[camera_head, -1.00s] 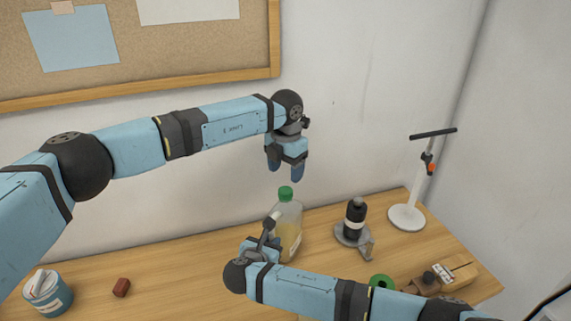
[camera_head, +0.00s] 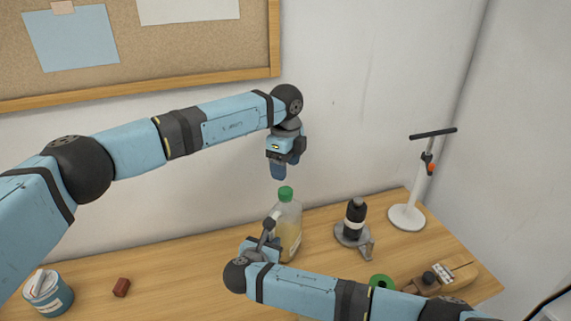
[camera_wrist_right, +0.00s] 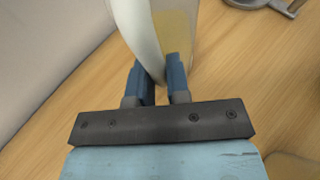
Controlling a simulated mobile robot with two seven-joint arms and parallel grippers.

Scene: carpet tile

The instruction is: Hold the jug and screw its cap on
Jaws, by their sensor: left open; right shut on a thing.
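The jug (camera_head: 288,240) is clear with yellowish liquid inside and stands upright on the table near the wall. Its green cap (camera_head: 286,193) sits at the top of the neck; how tightly it is on cannot be told. My left gripper (camera_head: 278,175) is open, pointing down just above the cap and apart from it. My right gripper (camera_wrist_right: 162,78) is shut on the jug's pale side or handle in the right wrist view, with one finger on each side. In the head view my right wrist partly hides the jug's lower left.
A black bottle (camera_head: 355,220) in a grey metal holder and a white stand (camera_head: 407,216) are right of the jug. A tin (camera_head: 49,296) and red-brown block (camera_head: 121,287) are left, with clear table between.

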